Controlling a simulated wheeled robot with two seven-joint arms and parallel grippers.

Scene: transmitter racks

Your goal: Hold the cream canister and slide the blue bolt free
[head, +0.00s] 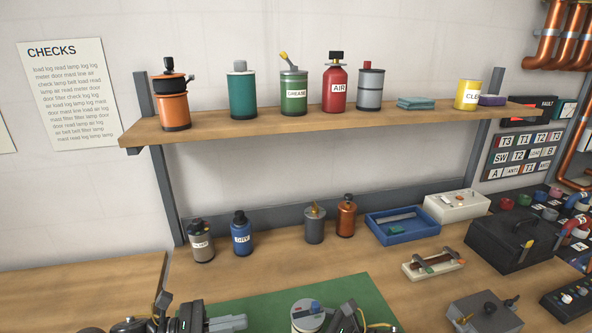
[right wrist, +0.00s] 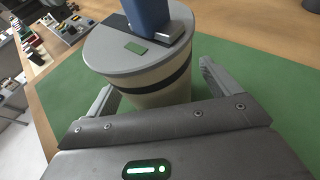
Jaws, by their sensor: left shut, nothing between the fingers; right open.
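The cream canister (head: 303,323) stands on the green mat at the bottom of the head view, with a grey lid and the blue bolt (head: 315,306) on top. In the right wrist view the canister (right wrist: 150,92) shows a dark band, and the blue bolt (right wrist: 148,14) sits on a dark strip on its lid. My right gripper (right wrist: 158,92) is open, its fingers on either side of the canister; contact cannot be told. My left gripper (head: 243,322) is shut and empty, left of the canister and apart from it.
The green mat (head: 372,293) lies on the wooden bench. Several small canisters, a blue tray (head: 402,228) and a black box (head: 505,245) stand behind and right. A grey box with a lever (head: 484,312) is at front right. A shelf (head: 220,122) hangs above.

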